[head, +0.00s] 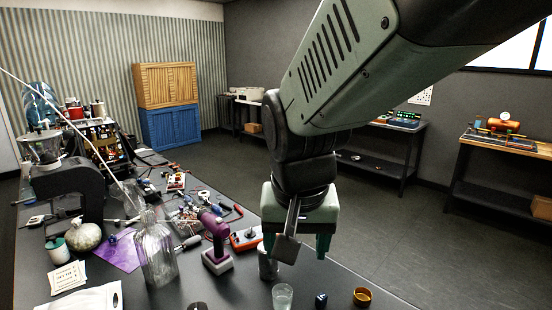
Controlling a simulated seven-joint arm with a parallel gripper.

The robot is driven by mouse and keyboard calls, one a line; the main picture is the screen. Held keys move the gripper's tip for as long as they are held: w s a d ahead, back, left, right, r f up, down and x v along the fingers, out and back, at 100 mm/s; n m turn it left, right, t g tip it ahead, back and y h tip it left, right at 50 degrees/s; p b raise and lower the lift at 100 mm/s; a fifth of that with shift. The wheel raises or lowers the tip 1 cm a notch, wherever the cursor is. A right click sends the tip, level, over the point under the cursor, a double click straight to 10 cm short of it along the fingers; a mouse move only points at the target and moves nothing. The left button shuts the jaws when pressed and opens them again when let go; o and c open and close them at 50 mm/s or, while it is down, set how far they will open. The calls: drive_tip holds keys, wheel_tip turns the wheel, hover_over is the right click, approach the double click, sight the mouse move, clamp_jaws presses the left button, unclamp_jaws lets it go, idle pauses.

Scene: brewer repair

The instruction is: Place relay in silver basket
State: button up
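My gripper (297,247) hangs above the right part of the dark workbench, with its two green fingers spread apart. A small grey plate on a rod hangs in front of the space between them and partly hides it; I see nothing clamped there. I cannot surely pick out the relay. A small dark blue cube (321,300) lies on the bench below and right of my gripper, too small to identify. I cannot make out a silver basket. A greyish metal-looking cup (268,264) stands just below the left finger, partly hidden by it.
The workbench (225,292) is crowded on the left. A purple drill (216,240), a clear glass bottle (156,250), a red-and-white box (246,238), a clear glass (282,296) and a brass ring-shaped cup (362,297) stand near my gripper.

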drive_tip(key=s+d+r+t, duration=0.2)
drive_tip(key=s+d+r, duration=0.4)
drive_tip(key=s+d, duration=0.2)
drive_tip(key=s, duration=0.2)
drive_tip(key=shift+s+r+n, duration=0.15)
drive_tip(key=shift+s+n, duration=0.25)
